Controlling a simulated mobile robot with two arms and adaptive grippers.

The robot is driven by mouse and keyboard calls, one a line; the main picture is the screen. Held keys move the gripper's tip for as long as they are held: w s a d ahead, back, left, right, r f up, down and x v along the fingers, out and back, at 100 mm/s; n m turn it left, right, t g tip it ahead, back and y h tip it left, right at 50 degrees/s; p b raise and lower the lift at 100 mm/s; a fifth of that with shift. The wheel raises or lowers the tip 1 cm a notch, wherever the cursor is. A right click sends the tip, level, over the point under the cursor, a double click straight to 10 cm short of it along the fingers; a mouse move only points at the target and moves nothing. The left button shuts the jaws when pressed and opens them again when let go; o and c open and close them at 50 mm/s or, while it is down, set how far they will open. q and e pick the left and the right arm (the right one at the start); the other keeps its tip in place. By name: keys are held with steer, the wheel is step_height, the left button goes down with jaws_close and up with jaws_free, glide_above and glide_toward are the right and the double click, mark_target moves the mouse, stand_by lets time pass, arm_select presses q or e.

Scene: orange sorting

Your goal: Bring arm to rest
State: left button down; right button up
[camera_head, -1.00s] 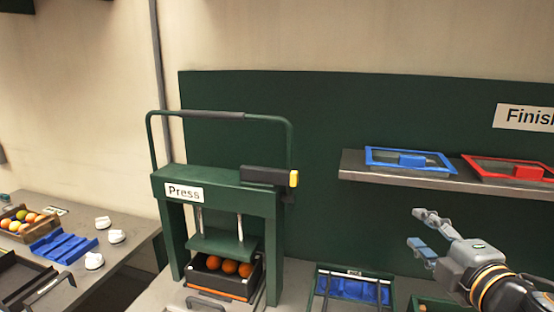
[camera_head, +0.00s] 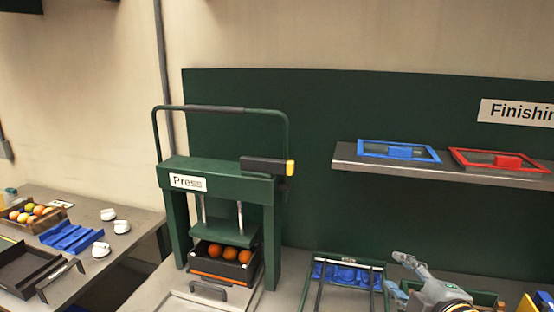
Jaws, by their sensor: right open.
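My right gripper (camera_head: 404,277) is at the lower right of the head view, low over the worktop beside the blue-lined green frame. Its fingers are apart with nothing seen between them, and part of the arm is cut off by the picture's bottom edge. My left gripper is not in the picture. The green press (camera_head: 217,178) stands at the middle left of the worktop. A dark box (camera_head: 206,269) with several oranges (camera_head: 231,253) sits under its plate.
A shelf (camera_head: 345,155) on the right bears a blue-framed tray (camera_head: 430,155) and a red-framed tray (camera_head: 462,160). The green frame with a blue insert (camera_head: 340,274) stands left of my gripper. A left table (camera_head: 130,232) bears a fruit crate (camera_head: 32,217), a blue rack (camera_head: 71,237) and white cups (camera_head: 108,214).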

steer(key=s+a+f+m+g+h, duration=0.1)
steer(key=s+f+m+g, duration=0.25)
steer(key=f, duration=0.55)
steer(key=s+a+f+m+g, duration=0.15)
steer(key=s+f+m, duration=0.3)
steer(key=f, duration=0.45)
steer(key=s+f+m+g, duration=0.6)
steer(key=s+f, duration=0.6)
steer(key=s, duration=0.5)
step_height(320, 180, down, 36)
steer(key=f+g+b, duration=0.1)
steer(key=b, duration=1.1)
arm_select(q)
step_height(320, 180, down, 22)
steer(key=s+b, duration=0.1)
steer(key=b, duration=0.9)
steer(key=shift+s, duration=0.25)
arm_select(e)
steer(key=s+d+f, duration=0.1)
steer(key=s+f, duration=0.5)
steer(key=f, duration=0.3)
steer(key=s+d+f+g, duration=0.1)
steer(key=s+f, duration=0.4)
steer(key=f, duration=0.4)
steer(key=s+d+f, duration=0.1)
steer(key=s+f, duration=0.5)
steer(key=f, duration=0.3)
steer(key=shift+s+d+f+n+h, duration=0.25)
steer(key=shift+s+d+n+h, duration=0.1)
steer(key=shift+n+h, duration=0.05)
